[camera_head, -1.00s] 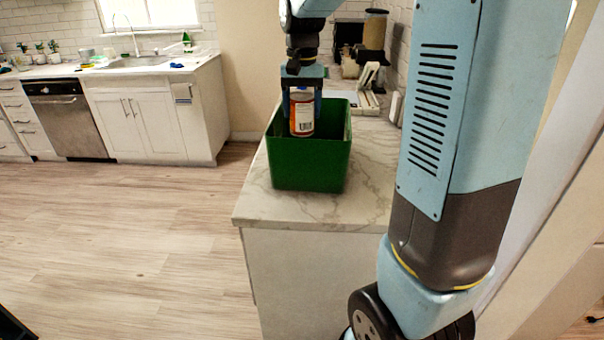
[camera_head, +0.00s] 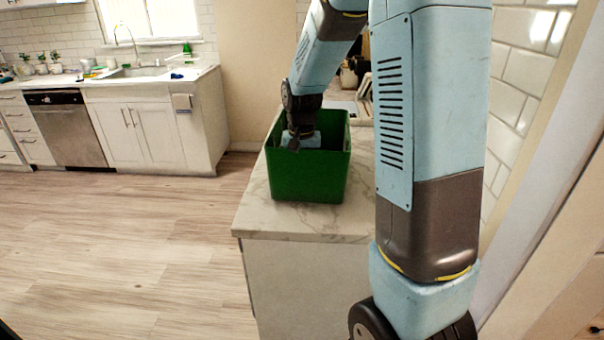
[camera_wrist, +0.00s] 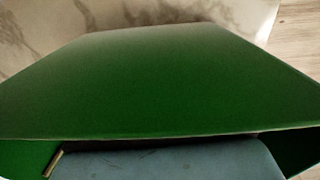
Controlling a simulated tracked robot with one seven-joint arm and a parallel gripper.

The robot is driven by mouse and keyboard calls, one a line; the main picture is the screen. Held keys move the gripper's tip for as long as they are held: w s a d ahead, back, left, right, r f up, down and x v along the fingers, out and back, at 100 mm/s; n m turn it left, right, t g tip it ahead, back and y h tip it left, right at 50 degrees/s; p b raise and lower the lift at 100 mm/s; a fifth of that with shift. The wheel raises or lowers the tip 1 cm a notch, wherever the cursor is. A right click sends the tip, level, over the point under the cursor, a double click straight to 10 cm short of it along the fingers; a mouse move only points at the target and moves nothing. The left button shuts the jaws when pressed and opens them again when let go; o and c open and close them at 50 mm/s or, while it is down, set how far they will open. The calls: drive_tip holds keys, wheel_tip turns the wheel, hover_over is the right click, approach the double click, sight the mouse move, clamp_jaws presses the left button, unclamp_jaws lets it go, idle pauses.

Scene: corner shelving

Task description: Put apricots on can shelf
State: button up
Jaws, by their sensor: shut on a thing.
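The green bin (camera_head: 308,176) stands on the end of the marble counter. In the wrist view, the bin's green wall (camera_wrist: 160,80) fills most of the picture. A blue-grey part of my gripper (camera_wrist: 165,162) shows at the lower edge, inside the bin. No can shelf is in view.
The marble counter (camera_head: 262,226) has a narrow bare strip in front of the bin. My arm covers the counter to the right. The wood floor (camera_head: 120,250) at left is clear. A sink counter (camera_head: 140,78) and dishwasher (camera_head: 66,125) stand at the back left.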

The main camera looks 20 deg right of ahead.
drive_tip(key=shift+f, duration=0.6)
drive_tip(key=o, duration=1.4)
drive_tip(key=shift+o, duration=0.2)
